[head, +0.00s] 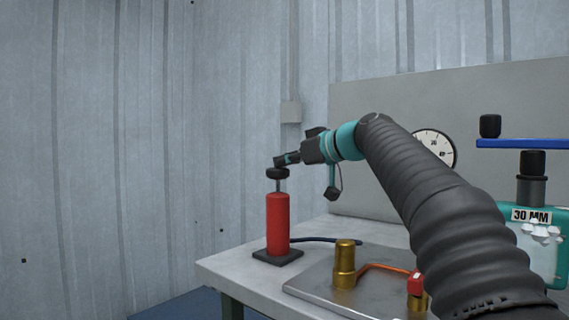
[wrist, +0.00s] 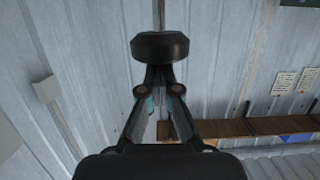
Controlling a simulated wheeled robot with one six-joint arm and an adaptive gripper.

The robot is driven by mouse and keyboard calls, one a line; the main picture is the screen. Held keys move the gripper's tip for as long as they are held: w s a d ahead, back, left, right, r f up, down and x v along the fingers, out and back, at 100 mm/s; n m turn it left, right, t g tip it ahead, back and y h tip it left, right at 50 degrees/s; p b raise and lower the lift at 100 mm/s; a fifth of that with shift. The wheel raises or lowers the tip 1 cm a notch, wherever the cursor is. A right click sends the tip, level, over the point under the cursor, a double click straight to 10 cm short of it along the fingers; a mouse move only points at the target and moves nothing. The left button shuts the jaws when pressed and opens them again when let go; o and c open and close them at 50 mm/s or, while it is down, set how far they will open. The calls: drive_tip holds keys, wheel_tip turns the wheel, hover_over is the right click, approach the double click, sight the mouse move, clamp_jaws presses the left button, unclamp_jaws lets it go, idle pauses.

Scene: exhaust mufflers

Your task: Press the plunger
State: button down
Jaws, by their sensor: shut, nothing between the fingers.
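A red pump cylinder (head: 278,224) stands upright on a black square base (head: 277,257) near the bench's left end. Its plunger is a black round knob (head: 277,174) on a thin metal rod (head: 282,185), and a short length of rod shows above the cylinder. My gripper (head: 279,161) is shut and empty, with its tips right above the knob; whether they touch it I cannot tell. In the wrist view the knob (wrist: 160,46) is just beyond the closed fingertips (wrist: 158,70) and partly overlaps them.
A dark blue hose (head: 315,240) runs from the pump along the bench (head: 222,269). A metal plate (head: 318,287) holds a brass cylinder (head: 345,264) and an orange tube. A gauge (head: 438,150) is behind my arm. Left of the pump is clear.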

wheel_tip(320, 180, up, 2)
drive_tip(key=shift+r+p, duration=0.15)
drive_tip(key=shift+p, duration=0.35)
drive_tip(key=b+v, duration=0.2)
drive_tip(key=v, duration=0.8)
drive_tip(key=shift+f, duration=0.35)
wheel_tip(320, 180, up, 5)
drive_tip(key=p, duration=0.3)
drive_tip(key=shift+d+r+p, duration=0.15)
drive_tip(key=shift+d+p, duration=0.05)
drive_tip(key=shift+p, duration=0.1)
drive_tip(key=p, duration=0.1)
hover_over(286, 169)
wheel_tip(286, 169, down, 2)
drive_tip(key=shift+f, duration=0.15)
wheel_tip(286, 169, down, 2)
drive_tip(key=shift+f+b, duration=0.2)
drive_tip(key=shift+b, duration=0.2)
drive_tip(key=shift+f, duration=0.85)
